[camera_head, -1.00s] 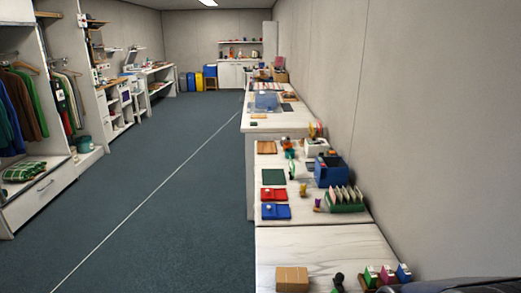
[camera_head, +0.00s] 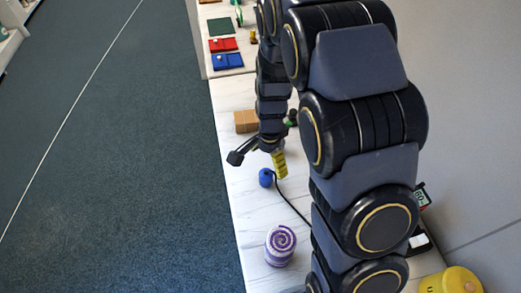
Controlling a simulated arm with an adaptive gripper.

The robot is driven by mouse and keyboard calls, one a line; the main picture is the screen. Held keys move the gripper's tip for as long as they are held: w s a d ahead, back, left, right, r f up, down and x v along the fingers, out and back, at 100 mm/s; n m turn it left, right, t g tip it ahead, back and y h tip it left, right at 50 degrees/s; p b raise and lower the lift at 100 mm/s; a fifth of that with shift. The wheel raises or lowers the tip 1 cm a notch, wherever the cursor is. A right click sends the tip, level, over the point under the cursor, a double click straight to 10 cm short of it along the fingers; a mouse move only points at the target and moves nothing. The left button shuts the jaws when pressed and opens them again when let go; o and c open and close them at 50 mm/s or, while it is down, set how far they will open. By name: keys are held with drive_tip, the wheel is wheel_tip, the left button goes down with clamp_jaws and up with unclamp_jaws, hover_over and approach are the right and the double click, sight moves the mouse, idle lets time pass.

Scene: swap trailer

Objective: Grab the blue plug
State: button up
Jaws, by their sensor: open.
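The blue plug (camera_head: 266,177) is a small blue piece on the pale bench top, near its left edge. A black cable runs from it to the lower right and passes behind my arm. My gripper (camera_head: 258,163) is open just beyond and above the plug, with a dark finger out to the left. A yellow ridged piece shows at its right side; I cannot tell whether it is a finger pad or a separate object. The plug looks apart from the fingers, and the exact gap is unclear.
A purple-and-white spiral roll (camera_head: 280,245) stands in front of the plug. A brown box (camera_head: 246,121) lies beyond my gripper. A yellow container (camera_head: 452,281) is at the lower right. The wall bounds the right side. My arm hides much of the bench.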

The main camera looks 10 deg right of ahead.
sight(266, 173)
drive_tip(key=f, duration=0.2)
drive_tip(key=w+f+m, duration=0.1)
drive_tip(key=shift+w+d+f+m, duration=0.15)
drive_tip(key=shift+w+f+m, duration=0.05)
drive_tip(key=shift+f+m, duration=0.15)
drive_tip(key=shift+f, duration=3.75)
drive_tip(key=c, duration=1.2)
